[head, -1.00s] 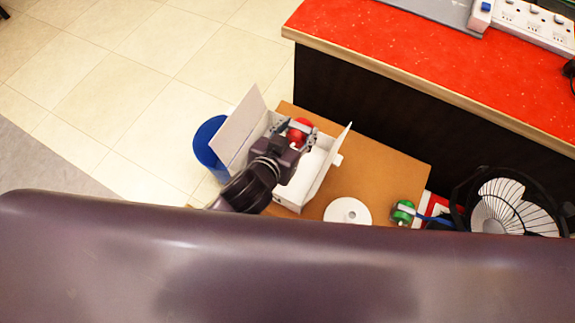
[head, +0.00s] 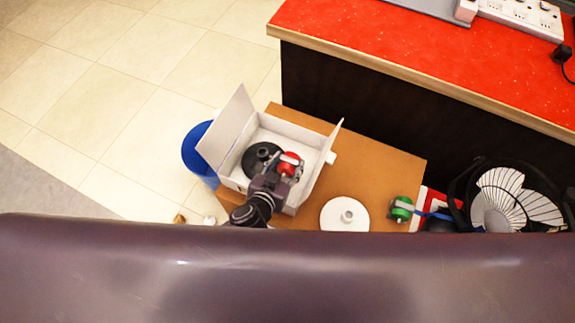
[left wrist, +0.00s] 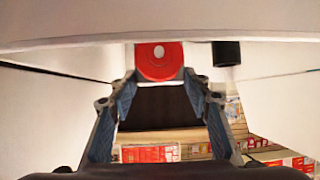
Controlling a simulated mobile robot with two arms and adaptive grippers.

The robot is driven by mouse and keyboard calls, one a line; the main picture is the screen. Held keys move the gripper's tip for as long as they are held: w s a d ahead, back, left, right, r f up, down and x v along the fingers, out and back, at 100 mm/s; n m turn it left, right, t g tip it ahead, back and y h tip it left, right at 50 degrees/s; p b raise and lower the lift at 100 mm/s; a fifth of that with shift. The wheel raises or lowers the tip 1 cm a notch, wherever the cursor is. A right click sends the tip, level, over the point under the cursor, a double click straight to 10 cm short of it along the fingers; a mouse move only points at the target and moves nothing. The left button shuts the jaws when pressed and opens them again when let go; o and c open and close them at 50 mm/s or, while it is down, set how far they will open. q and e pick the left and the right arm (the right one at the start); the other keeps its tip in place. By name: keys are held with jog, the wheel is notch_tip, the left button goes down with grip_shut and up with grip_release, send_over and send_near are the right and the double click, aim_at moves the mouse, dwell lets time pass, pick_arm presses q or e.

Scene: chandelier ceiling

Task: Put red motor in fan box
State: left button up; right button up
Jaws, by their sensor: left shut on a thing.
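The red motor (head: 289,163) is held between the fingers of my left gripper (head: 287,169), which is shut on it. In the head view both are over the open white fan box (head: 312,146), toward its front right part. A black round part (head: 262,160) lies inside the box, left of the motor. In the left wrist view the red motor (left wrist: 159,61) shows at the fingertips (left wrist: 158,80), with white box walls around and a black cylinder (left wrist: 227,53) beside it. Whether the motor touches the box floor is unclear. My right gripper is not in view.
The box stands on a brown table (head: 385,165). A white disc (head: 345,214) and a green motor (head: 401,208) lie to its right. A fan (head: 503,199) is further right. A blue bin (head: 200,150) stands left, and a red counter (head: 430,45) rises behind.

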pick_arm(q)
jog(key=shift+w+d+f, duration=0.1)
jog(key=shift+f, duration=0.4)
jog(key=shift+f+b, duration=0.25)
jog(key=shift+b, duration=0.05)
jog(key=o, duration=1.7)
jog(key=shift+s+r+p, duration=0.2)
jog(key=shift+r+p, duration=0.1)
jog(key=shift+p, duration=0.05)
jog(key=v, duration=1.1)
jog(key=shift+s, duration=0.35)
